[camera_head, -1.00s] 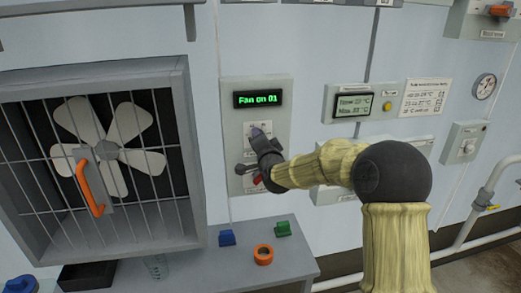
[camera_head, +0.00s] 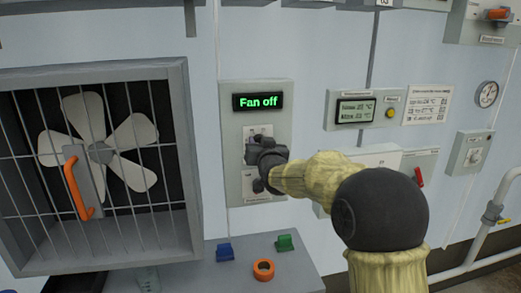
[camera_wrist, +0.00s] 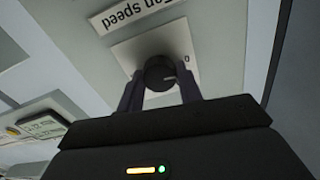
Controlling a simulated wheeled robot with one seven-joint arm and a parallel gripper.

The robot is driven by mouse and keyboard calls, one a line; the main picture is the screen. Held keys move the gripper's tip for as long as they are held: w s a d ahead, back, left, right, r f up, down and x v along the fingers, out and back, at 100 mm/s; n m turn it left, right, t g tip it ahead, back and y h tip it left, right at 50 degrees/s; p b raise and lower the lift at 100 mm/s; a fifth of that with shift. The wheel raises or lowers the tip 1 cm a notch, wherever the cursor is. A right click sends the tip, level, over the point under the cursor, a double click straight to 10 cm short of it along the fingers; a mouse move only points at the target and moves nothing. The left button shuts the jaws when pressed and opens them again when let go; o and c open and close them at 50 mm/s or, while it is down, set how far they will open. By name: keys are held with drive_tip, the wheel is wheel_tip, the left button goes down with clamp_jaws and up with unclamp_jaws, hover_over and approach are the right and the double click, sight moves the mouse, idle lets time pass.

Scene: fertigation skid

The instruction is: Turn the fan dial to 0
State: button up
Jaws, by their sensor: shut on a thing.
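The fan dial (camera_wrist: 160,74) is a round dark knob with a pale mark, on a light plate labelled "Fan speed" in the wrist view. My gripper (camera_wrist: 160,92) is shut on the dial, one finger on each side of it. In the head view my gripper (camera_head: 258,152) covers the dial on the grey fan panel (camera_head: 231,190). The display (camera_head: 259,102) above it reads "Fan off" in green.
A caged fan (camera_head: 100,152) with an orange handle (camera_head: 75,187) stands at left. A shelf below holds a blue block (camera_head: 224,252), a green block (camera_head: 285,243) and an orange ring (camera_head: 263,270). A thermometer panel (camera_head: 362,110) is at right.

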drive_tip(key=shift+f+n+b, duration=0.2)
drive_tip(key=shift+n+b, duration=0.1)
drive_tip(key=shift+n, duration=0.5)
drive_tip(key=o, duration=1)
drive_tip(key=shift+r, duration=0.1)
drive_tip(key=shift+s, duration=0.1)
drive_tip(key=b+v, duration=0.3)
drive_tip(key=v, duration=1.4)
drive_tip(key=shift+s+r+b, duration=0.1)
drive_tip(key=shift+s+b, duration=0.05)
drive_tip(key=shift+b, duration=0.15)
